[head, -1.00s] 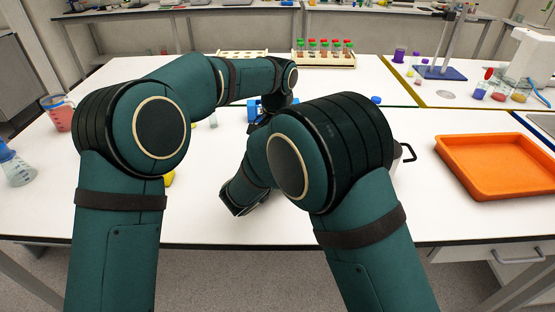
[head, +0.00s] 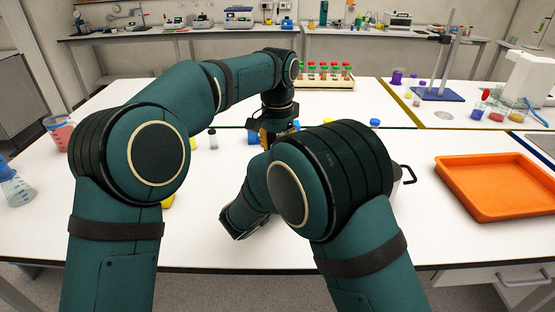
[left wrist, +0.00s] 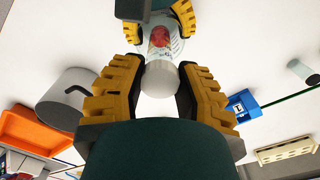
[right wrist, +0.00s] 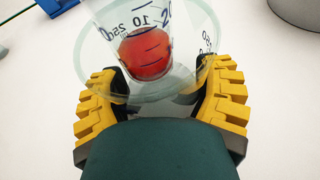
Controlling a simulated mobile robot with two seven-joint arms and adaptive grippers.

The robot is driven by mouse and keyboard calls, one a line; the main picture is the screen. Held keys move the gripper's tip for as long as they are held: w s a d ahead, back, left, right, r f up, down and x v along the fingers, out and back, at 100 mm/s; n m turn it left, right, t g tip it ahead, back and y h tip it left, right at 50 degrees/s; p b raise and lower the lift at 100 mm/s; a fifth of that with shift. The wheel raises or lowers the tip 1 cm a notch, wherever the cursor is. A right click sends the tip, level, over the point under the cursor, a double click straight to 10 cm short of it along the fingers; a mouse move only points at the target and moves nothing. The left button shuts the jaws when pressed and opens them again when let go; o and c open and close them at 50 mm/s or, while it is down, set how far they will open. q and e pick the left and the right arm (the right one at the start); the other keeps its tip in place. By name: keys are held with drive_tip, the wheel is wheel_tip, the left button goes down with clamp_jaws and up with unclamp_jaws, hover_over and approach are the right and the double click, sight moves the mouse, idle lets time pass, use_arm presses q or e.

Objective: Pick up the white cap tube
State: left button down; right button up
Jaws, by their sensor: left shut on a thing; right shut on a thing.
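In the left wrist view my left gripper (left wrist: 160,82) is shut on a white-capped tube (left wrist: 159,76), its cap facing the camera. The tube body blends with the clear beaker behind it. My right gripper (right wrist: 162,88) is shut on that clear beaker (right wrist: 146,52), which has markings and red liquid at the bottom. The beaker also shows beyond the tube in the left wrist view (left wrist: 164,38). In the head view my left gripper (head: 268,136) is over the middle of the table; my right gripper is hidden behind my arm.
An orange tray (head: 495,188) lies at the right, beside a partly hidden grey pot (left wrist: 75,98). A small vial (head: 213,139) stands left of centre. A rack of capped tubes (head: 325,78) stands at the back. A blue holder (left wrist: 241,105) is near my left gripper.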

use_arm(q)
wheel_tip(320, 180, up, 11)
idle(0.8)
drive_tip(key=shift+r, duration=0.1)
use_arm(e)
drive_tip(key=o, duration=1.3)
